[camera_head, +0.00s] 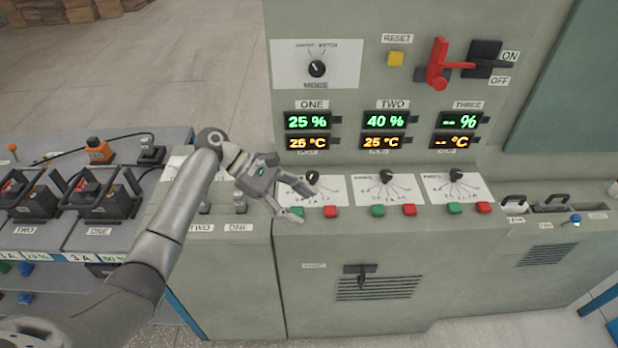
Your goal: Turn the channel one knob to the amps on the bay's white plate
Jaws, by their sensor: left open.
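The channel one knob (312,176) is a small black knob on a white dial plate (328,191), below the ONE readouts of 25 % and 25 °C. The plate's amp marks are too small to read, and my gripper partly covers its left side. My left gripper (299,202) is open and empty, with its fingers over the left of this dial, just below and left of the knob. I cannot tell whether it touches the panel. The white plate (80,257) on the bay marked ONE at the left reads 3 A. My right gripper is not in view.
Similar knobs for channels two (387,176) and three (456,174) sit to the right. Green and red buttons (330,212) lie below each dial. A MODE knob (317,69), yellow reset button (396,58) and red lever (438,65) are above. Batteries (103,195) stand at the left.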

